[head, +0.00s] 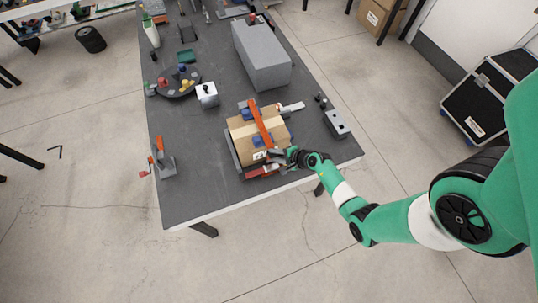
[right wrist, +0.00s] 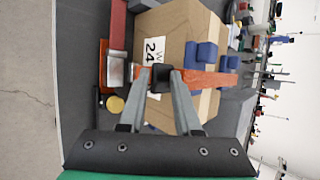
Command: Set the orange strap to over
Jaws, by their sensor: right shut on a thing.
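The orange strap (head: 262,125) lies across the top of a cardboard box (head: 241,129). In the right wrist view the strap (right wrist: 205,80) runs over the box (right wrist: 178,40) towards a metal buckle piece (right wrist: 118,68) at the box's near edge. My right gripper (head: 276,154) is at the box's near right side. In the right wrist view its fingers (right wrist: 160,74) are closed around the strap, with a small dark piece showing between them. The part of the strap in the grip is partly hidden. My left gripper is not in view.
Blue blocks (right wrist: 200,55) sit on the box beside the strap. A large grey block (head: 262,58) stands behind, and a grey box with a hole (head: 337,124) is to the right. A small grey fixture (head: 163,162) is at left. The table's front left is clear.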

